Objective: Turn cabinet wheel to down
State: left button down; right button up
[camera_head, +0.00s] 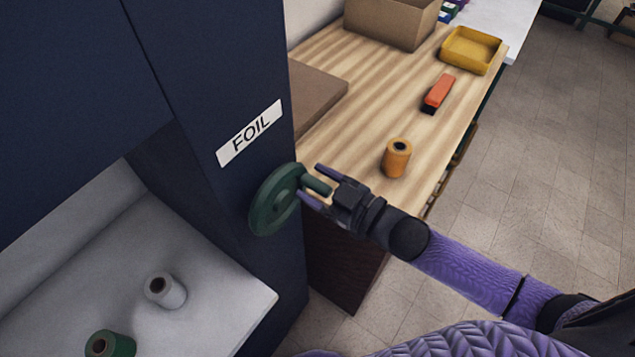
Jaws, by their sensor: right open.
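The green cabinet wheel (272,205) is mounted on the side face of the dark blue cabinet (215,95), below a white label reading FOIL (250,132). A green handle peg (316,185) sticks out from the wheel's upper right part, toward my right gripper. My right gripper (317,184) has its two purple fingers spread, one above and one below the peg. The fingers are open around the peg; whether either touches it cannot be told. My left gripper is not in view.
A wooden table behind holds an orange spool (397,158), an orange-red stapler-like object (439,93), a yellow tray (471,51) and a cardboard box (392,20). The cabinet's white shelf (215,318) holds a white spool (165,290) and a green spool (110,345).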

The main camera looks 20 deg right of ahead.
grip_shut()
dwell(1.0)
dwell(0.4)
